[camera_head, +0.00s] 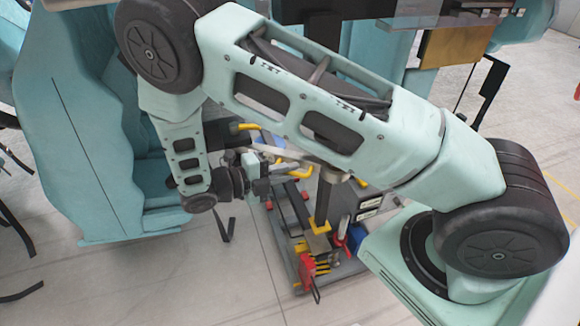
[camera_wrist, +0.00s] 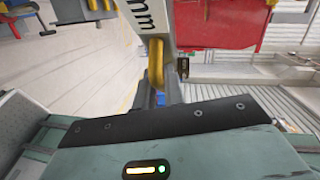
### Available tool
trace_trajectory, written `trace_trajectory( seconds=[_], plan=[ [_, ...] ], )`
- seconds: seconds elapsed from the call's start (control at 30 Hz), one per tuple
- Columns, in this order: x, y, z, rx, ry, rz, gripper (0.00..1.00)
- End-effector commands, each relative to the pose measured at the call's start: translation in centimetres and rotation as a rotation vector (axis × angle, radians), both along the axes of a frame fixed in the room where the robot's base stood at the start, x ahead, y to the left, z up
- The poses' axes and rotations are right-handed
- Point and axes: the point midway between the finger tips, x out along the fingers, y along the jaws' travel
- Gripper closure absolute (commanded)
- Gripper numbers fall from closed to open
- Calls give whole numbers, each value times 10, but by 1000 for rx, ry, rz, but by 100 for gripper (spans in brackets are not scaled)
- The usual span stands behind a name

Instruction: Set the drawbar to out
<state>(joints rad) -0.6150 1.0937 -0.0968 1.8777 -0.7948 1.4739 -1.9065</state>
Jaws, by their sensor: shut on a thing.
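My gripper (camera_head: 268,166) is low between the teal seat and the cart in the head view, partly hidden by my arm. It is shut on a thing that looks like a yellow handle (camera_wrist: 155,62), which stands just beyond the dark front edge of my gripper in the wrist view. My fingertips are hidden there. A white block with black marks (camera_wrist: 147,18) is beside the handle, and a small blue part (camera_wrist: 160,98) shows at its lower end. I cannot tell the drawbar's position from these views.
A teal seat (camera_head: 70,130) stands close at the left. A grey cart (camera_head: 345,268) with red and yellow tools is below my arm. A red panel (camera_wrist: 220,22) is close at the upper right in the wrist view. Bare floor (camera_head: 180,280) lies at the lower left.

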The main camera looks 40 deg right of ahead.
Motion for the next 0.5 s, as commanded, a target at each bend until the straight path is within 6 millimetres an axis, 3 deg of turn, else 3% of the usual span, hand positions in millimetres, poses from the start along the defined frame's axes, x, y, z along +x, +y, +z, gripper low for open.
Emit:
trace_trajectory(
  seconds=[0.5],
  plan=[
    [-1,6,-1,3,-1,-28,100]
  ],
)
